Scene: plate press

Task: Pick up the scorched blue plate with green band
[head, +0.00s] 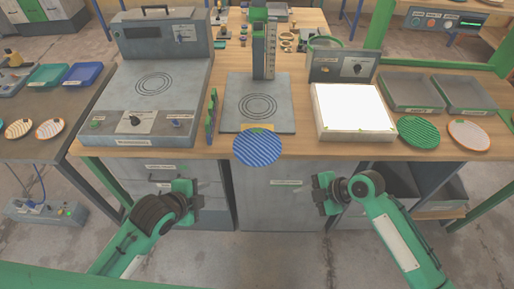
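A blue plate with pale stripes (257,149) is at the table's front edge, below the middle press, and reaches past the edge. I cannot make out a green band or scorch marks on it. My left gripper (187,194) is in front of the cabinet, lower and to the left of this plate, apart from it. My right gripper (324,190) is lower and to the right, also apart. Neither visibly holds anything; whether their fingers are open or shut is unclear.
A green plate (418,132) and a pale, orange-rimmed plate (469,135) lie right of a bright white panel (352,106). Two grey trays (412,109) stand behind them. A large grey machine (150,105) stands left. Striped plates (50,129) lie on the left table.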

